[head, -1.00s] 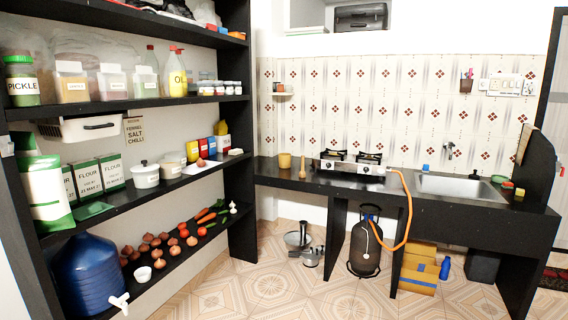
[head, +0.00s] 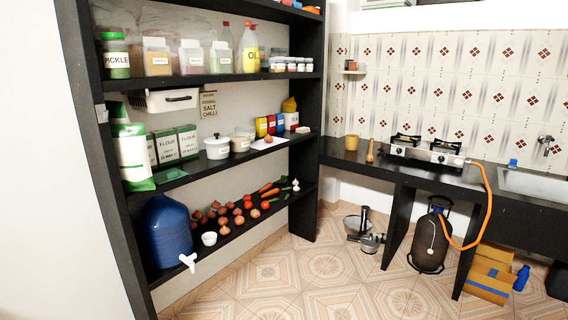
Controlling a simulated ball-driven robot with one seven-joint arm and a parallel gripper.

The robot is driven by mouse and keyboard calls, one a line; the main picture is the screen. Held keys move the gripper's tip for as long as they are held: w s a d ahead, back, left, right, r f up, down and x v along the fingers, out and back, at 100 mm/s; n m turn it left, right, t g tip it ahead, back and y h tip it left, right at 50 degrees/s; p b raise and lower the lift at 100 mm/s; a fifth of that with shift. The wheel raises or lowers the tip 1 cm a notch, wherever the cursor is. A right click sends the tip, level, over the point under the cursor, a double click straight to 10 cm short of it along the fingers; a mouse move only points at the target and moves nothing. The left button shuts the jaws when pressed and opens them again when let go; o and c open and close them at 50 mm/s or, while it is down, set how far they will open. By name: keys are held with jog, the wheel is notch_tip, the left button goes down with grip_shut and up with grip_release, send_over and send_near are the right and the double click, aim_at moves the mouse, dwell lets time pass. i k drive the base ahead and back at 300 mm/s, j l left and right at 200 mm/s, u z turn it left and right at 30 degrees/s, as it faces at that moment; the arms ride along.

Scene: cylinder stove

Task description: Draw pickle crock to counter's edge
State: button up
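A jar labelled PICKLE (head: 116,56), with a green lid and green contents, stands upright at the left end of the upper shelf. A plain tan pot (head: 352,142) stands on the black counter (head: 440,182), near its left end and back from the front edge. No label shows on the pot, so I cannot tell which of the two is the pickle crock. A brown wooden pestle-like piece (head: 370,151) stands just right of the pot. My gripper is not in view.
A two-burner stove (head: 424,151) stands right of the pot, with an orange hose running to a gas cylinder (head: 430,240) below. Metal vessels (head: 357,225) and cardboard boxes (head: 490,272) are on the floor. The tiled floor (head: 290,285) before the shelves is clear.

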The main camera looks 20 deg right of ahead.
aim_at(353, 140)
jog(key=i+l+z, duration=0.3)
jog(key=i, duration=0.15)
jog(key=i+l+z, duration=0.1)
jog(key=i+z, duration=0.15)
jog(key=i, duration=0.2)
jog(key=i+z, duration=0.3)
jog(key=i, duration=0.2)
jog(key=i+l, duration=0.1)
jog(key=i, duration=2.05)
jog(key=i+l+u, duration=0.2)
jog(key=i, duration=0.35)
jog(key=i+u, duration=0.25)
jog(key=i, duration=0.25)
jog(key=i+l+u, duration=0.2)
jog(key=i+l, duration=0.15)
jog(key=i, duration=0.15)
